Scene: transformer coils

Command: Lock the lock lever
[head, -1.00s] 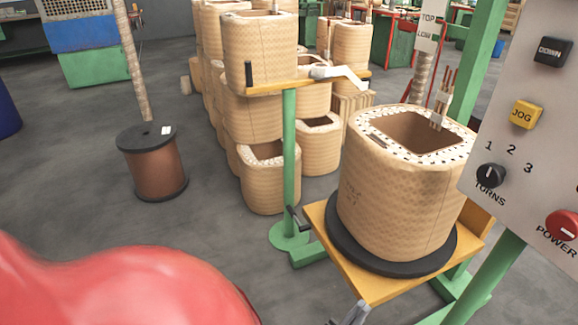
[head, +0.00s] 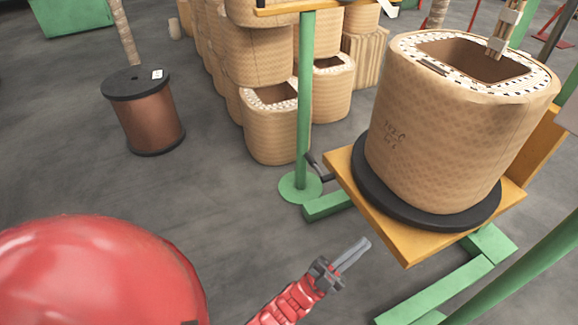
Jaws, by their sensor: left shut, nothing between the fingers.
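A small dark lever (head: 318,167) sticks out low beside the green post, at the left edge of the yellow platform. It looks like the lock lever, but it is small and its position is hard to read. My left gripper (head: 357,250) is shut and empty, its grey fingers pointing up and right. In the picture it is below the lever and just left of the platform's front corner, apart from the lever. My right gripper is out of view.
A large wound coil (head: 455,130) stands on a black disc on the yellow platform (head: 408,248). Green base beams (head: 440,290) lie below. A green post (head: 305,100) rises behind, before stacked coils (head: 275,125). A wire spool (head: 145,115) stands left on open grey floor.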

